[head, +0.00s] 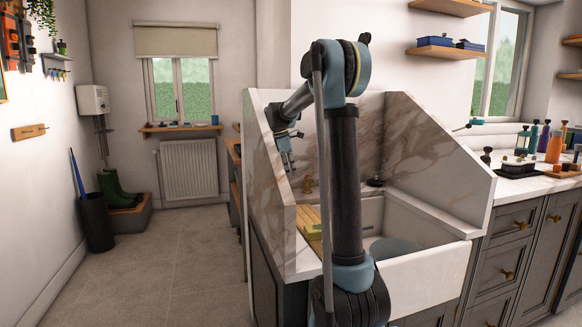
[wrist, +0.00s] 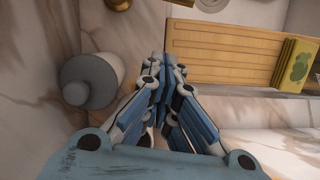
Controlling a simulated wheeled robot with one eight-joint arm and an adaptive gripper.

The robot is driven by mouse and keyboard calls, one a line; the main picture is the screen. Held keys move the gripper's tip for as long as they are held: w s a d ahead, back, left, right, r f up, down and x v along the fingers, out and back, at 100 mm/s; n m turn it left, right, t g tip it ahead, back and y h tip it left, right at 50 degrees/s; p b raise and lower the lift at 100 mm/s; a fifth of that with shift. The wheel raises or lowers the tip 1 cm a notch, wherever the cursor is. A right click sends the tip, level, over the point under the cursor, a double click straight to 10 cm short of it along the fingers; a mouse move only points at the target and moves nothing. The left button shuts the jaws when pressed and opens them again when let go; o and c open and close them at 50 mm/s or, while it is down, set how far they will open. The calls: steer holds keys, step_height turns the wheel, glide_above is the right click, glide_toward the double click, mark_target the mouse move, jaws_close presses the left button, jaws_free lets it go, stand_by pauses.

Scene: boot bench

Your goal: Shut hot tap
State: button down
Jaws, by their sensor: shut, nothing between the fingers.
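My gripper (head: 287,165) is above the left back part of the sink, beside the marble splashback, pointing down. In the wrist view its blue fingers (wrist: 168,70) are together, with nothing between them. A small brass fitting (head: 308,185) stands at the back of the sink, below and right of my gripper. A round brass part (wrist: 118,4) shows at the top edge of the wrist view, apart from the fingers. A dark fitting (head: 375,182) stands farther right at the back. I cannot tell which fitting is the hot tap. My arm hides part of the sink back.
A wooden board (wrist: 215,50) lies across the white sink (head: 425,262), with a green and yellow sponge (wrist: 297,65) on its end. A pale grey cylinder (wrist: 92,80) is left of the fingers. Marble panels (head: 268,170) wall the sink's left and back.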

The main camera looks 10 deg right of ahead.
mark_target(310, 180)
steer(key=x, duration=0.4)
steer(key=shift+d+f, duration=0.15)
steer(key=shift+d+r, duration=0.15)
steer(key=shift+d, duration=0.4)
steer(key=shift+d+r, duration=0.2)
steer(key=shift+d, duration=0.35)
steer(key=shift+w+d+r, duration=0.1)
steer(key=shift+d+r, duration=0.05)
steer(key=shift+d, duration=0.55)
